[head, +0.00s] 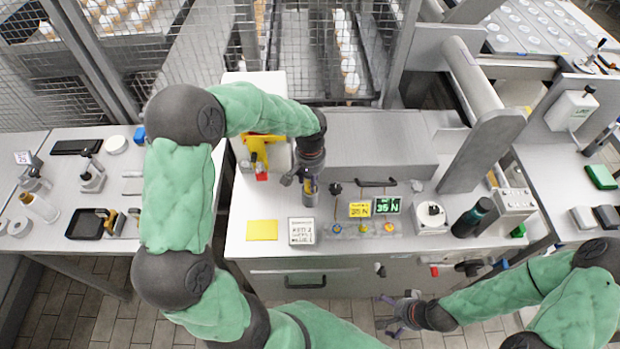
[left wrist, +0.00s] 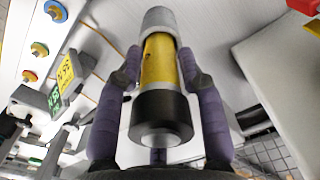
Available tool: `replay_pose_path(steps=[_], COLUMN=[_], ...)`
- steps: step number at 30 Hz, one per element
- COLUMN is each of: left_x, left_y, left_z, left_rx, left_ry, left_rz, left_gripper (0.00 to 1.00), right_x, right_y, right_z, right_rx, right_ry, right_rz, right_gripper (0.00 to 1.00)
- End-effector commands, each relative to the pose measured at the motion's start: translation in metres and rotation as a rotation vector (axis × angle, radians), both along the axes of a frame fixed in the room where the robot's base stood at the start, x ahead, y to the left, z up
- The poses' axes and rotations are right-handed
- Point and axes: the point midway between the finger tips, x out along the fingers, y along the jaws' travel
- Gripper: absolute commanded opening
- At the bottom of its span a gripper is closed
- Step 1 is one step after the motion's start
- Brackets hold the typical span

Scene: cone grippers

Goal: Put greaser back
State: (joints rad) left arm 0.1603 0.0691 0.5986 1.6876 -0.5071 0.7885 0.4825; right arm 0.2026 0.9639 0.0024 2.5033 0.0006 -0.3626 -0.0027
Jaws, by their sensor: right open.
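The greaser, a cylinder with a yellow body, grey far end and black near end, shows between the purple fingers in the left wrist view (left wrist: 160,68). My left gripper (left wrist: 160,75) is shut on it, one finger on each side. In the head view my left gripper (head: 309,178) points down over the middle bench, and the greaser (head: 309,198) is partly hidden by it. My right gripper (head: 392,313) is open and empty, low in front of the bench.
A yellow device (head: 258,146) stands left of the left gripper. A yellow card (head: 262,230) and a white sign (head: 302,231) lie at the front. Coloured buttons (head: 363,228) and small displays (head: 387,205) are to the right, with a dark cylinder (head: 473,217) beyond.

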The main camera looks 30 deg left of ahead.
Motion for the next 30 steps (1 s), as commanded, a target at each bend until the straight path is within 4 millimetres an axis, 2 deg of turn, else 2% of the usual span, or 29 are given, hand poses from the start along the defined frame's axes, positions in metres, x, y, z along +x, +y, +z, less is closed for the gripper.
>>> replay_pose_path(steps=[10, 14, 17, 24, 30], left_x=[0.000, 0.000, 0.001, 0.001, 0.000], left_y=[0.000, 0.000, 0.000, 0.000, 0.000], left_z=[0.001, 0.007, 0.020, 0.069, 0.103], left_rx=[0.000, 0.000, 0.001, 0.000, 0.001], left_ry=[0.000, -0.001, -0.004, -0.005, -0.003], left_rz=[0.000, 0.000, 0.000, 0.000, 0.000], left_gripper=[0.56, 0.56, 0.56, 0.56, 0.56], right_x=[0.000, 0.000, 0.000, 0.000, 0.000], right_y=[0.000, 0.000, 0.000, 0.000, 0.000], right_z=[0.001, 0.004, 0.007, 0.018, 0.025], right_rx=[0.000, 0.000, 0.000, 0.000, 0.000], right_ry=[0.000, 0.000, 0.000, 0.000, 0.000], right_rz=[0.000, 0.000, 0.000, 0.000, 0.000], right_gripper=[1.00, 1.00, 1.00, 1.00, 1.00])
